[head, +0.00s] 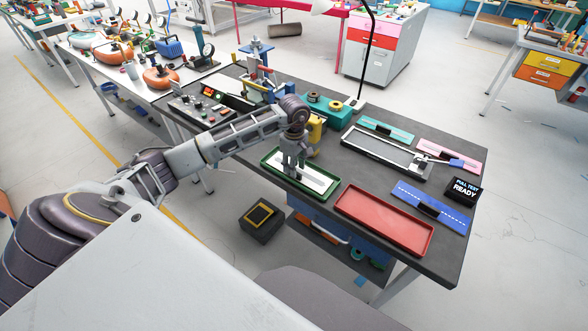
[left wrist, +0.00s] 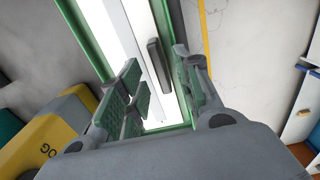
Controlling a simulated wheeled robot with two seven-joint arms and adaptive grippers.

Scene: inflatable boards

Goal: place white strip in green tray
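The white strip (head: 316,179) lies inside the green tray (head: 272,158) near the front edge of the dark table. In the left wrist view the white strip (left wrist: 118,28) shows with a dark grip block (left wrist: 158,66) on it, between the green walls of the tray (left wrist: 82,38). My left gripper (head: 293,170) points down over the tray and hides part of the strip. In the left wrist view its green-padded fingers (left wrist: 158,92) stand apart, with a gap between them and the grip block beyond. My right gripper is not in view.
An empty red tray (head: 385,219) lies right of the green tray. A blue strip (head: 430,207), a pink strip (head: 448,154), a teal strip (head: 386,131) and a metal frame fixture (head: 384,152) lie farther right and back. A yellow device (head: 317,130) stands close behind my gripper.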

